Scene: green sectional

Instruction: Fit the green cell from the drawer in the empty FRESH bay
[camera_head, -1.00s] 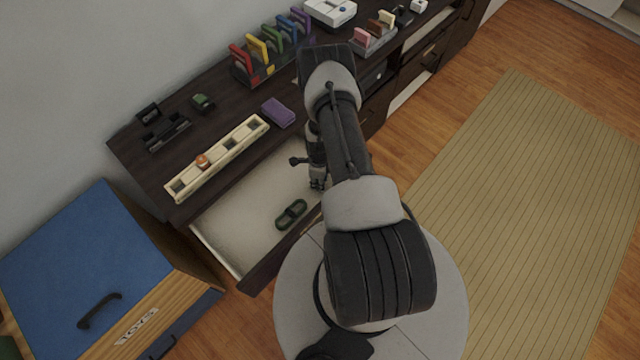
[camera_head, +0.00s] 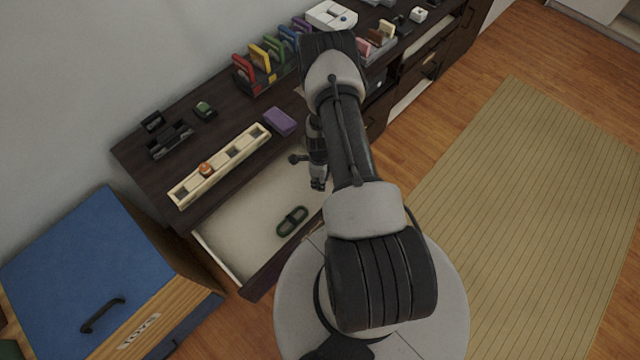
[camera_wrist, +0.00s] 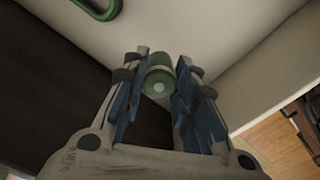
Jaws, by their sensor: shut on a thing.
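A green cell (camera_wrist: 159,82) with a pale end sits between the fingers of my gripper (camera_wrist: 160,88) in the wrist view, and the gripper is shut on it. In the head view my gripper (camera_head: 318,184) hangs over the right part of the open drawer (camera_head: 235,222), and the cell cannot be made out there. A long cream rack (camera_head: 240,152) with several square bays lies on the dresser top, left of my gripper. An orange round piece (camera_head: 206,168) sits in one bay, and other bays look empty. No FRESH label is readable.
A dark green oval piece (camera_head: 292,221) lies in the drawer and shows in the wrist view (camera_wrist: 98,8). A purple block (camera_head: 280,121), a black device (camera_head: 170,139) and a small green item (camera_head: 205,110) are on the dresser top (camera_head: 225,118). A blue-lidded toy box (camera_head: 85,255) stands left.

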